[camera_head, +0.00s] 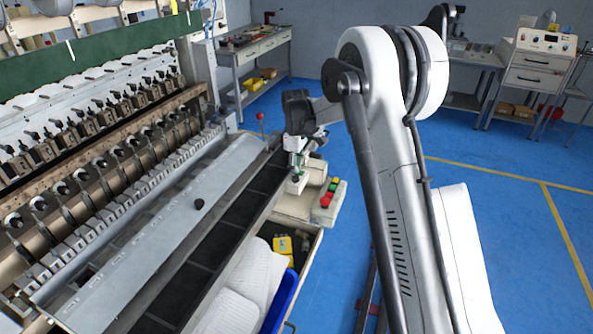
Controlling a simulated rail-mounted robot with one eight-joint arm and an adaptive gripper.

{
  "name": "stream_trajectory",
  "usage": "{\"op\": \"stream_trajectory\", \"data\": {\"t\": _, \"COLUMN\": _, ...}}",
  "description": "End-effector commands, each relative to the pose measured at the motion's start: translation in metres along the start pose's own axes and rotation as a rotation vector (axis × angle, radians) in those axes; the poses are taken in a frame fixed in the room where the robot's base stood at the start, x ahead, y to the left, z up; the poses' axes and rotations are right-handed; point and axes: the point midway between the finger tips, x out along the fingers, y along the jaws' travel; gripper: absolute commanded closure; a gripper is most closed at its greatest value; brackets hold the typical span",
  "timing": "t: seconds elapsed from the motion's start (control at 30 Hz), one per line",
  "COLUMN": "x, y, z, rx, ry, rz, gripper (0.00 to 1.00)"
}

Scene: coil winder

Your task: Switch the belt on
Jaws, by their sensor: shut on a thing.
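The belt (205,247) is a long dark strip in sections, running along the front of the coil winder (110,150). A pale control box (297,206) stands at its far end, with red, yellow and green buttons (330,192) on its right part. My gripper (298,176) points down over the left part of this box, beside the buttons and close to the end of the belt. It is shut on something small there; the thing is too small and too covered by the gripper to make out. Whether the belt is running cannot be told.
A lever with a red ball (261,117) stands left of my gripper. Below the box is an open drawer with a yellow item (283,245); a blue bin (282,300) and white sacks (240,285) are nearer. Blue floor to the right is mostly clear; benches (255,50) stand behind.

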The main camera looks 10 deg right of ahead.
Motion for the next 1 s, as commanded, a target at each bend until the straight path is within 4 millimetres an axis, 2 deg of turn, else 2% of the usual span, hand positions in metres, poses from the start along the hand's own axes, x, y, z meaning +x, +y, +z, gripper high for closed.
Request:
{"op": "stream_trajectory", "data": {"t": 0.37, "x": 0.001, "y": -0.001, "z": -0.001, "rx": -0.001, "ry": 0.002, "rz": 0.001, "gripper": 1.0}}
{"op": "stream_trajectory", "data": {"t": 0.7, "x": -0.003, "y": 0.0, "z": 0.013, "rx": 0.001, "ry": 0.001, "rz": 0.001, "gripper": 1.0}}
{"op": "stream_trajectory", "data": {"t": 1.0, "x": -0.004, "y": 0.0, "z": 0.015, "rx": 0.0, "ry": 0.0, "rz": 0.001, "gripper": 1.0}}
